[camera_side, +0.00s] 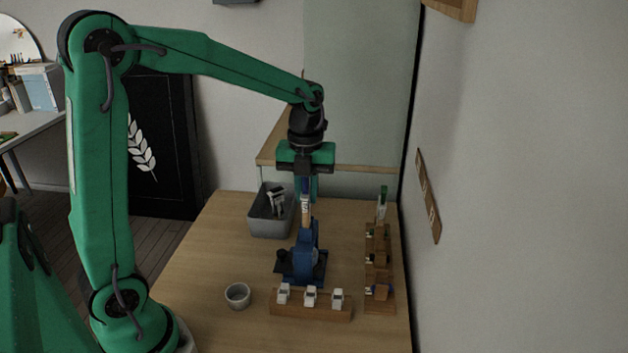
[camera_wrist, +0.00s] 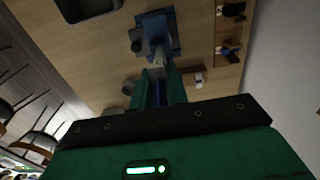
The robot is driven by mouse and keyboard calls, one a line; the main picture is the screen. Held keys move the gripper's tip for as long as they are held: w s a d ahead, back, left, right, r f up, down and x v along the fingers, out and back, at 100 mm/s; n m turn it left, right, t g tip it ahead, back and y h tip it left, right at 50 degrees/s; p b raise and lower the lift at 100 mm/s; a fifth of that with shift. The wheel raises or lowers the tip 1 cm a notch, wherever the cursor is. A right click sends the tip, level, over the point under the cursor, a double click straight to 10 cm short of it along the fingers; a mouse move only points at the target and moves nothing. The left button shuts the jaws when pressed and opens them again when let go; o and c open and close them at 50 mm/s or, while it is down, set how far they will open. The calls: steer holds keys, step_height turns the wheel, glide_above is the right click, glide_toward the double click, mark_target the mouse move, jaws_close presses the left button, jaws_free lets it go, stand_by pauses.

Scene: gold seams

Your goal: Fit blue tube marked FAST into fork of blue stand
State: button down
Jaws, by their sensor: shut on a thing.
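A grey bin (camera_side: 268,226) with pale items stands behind left. A wooden rack (camera_side: 379,265) on the right holds several tubes, one green-topped. A wooden block (camera_side: 310,310) with three white pieces is in front. A grey cup (camera_side: 237,295) stands front left. The table's left side is clear.

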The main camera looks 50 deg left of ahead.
steer(key=shift+f, duration=0.25)
stand_by(0.5)
steer(key=c, duration=1.3)
jaws_free()
steer(key=shift+r, duration=0.15)
steer(key=shift+r, duration=6.4)
steer(key=shift+r, duration=0.1)
step_height(320, 180, up, 8)
steer(key=shift+f, duration=0.2)
steer(key=shift+s, duration=0.15)
